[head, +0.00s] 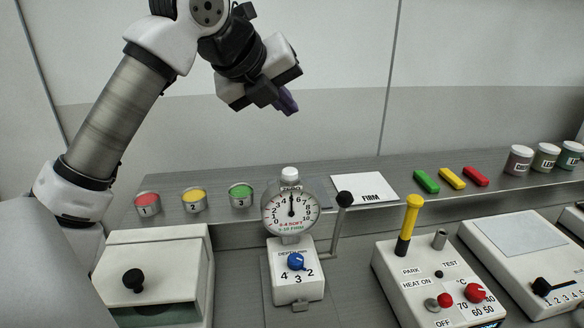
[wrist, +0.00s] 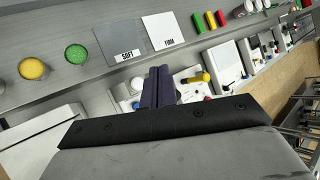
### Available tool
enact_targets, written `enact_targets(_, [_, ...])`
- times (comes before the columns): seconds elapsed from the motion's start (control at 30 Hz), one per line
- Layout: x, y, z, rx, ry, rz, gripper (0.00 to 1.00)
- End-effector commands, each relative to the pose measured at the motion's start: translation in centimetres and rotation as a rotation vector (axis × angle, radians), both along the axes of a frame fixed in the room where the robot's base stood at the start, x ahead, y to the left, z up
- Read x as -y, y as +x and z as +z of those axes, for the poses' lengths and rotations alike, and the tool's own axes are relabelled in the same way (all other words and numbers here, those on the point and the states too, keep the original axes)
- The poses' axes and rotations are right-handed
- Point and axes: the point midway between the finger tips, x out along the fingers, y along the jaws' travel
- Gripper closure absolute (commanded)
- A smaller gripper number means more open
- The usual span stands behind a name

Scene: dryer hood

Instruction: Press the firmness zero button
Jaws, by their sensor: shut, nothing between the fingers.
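The firmness tester (head: 297,270) stands in the middle of the bench in the head view, with a round dial gauge (head: 276,209) on top. A white zero button (head: 290,173) sits at the top of the gauge, above a small ZERO label. The dial needle points straight up. My gripper (head: 287,104) is shut and empty, well above the button and apart from it. Its dark purple fingers show in the wrist view (wrist: 158,76), where they and the gripper body hide most of the tester. I cannot make out the button there.
A lever with a black ball (head: 344,198) rises right of the gauge. A yellow-handled probe (head: 411,215) stands on the box further right. Colored cups (head: 193,201), a FIRM card (head: 364,190) and colored bars (head: 451,178) lie on the shelf behind. The air above the gauge is free.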

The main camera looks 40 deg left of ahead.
Motion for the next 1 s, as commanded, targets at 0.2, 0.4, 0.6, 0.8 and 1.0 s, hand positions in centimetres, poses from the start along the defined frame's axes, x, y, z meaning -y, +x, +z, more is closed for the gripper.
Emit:
enact_targets(0.2, [0.0, 0.0, -0.8, 0.0, -0.001, -0.001, 1.0])
enact_targets(0.4, [0.0, 0.0, -2.9, 0.0, -0.001, -0.001, 1.0])
enact_targets(0.6, [0.0, 0.0, -5.8, 0.001, -0.001, -0.002, 1.0])
enact_targets(0.8, [0.0, 0.0, -8.3, 0.001, 0.0, -0.001, 1.0])
enact_targets(1.0, [0.0, 0.0, -8.9, 0.001, 0.0, -0.001, 1.0])
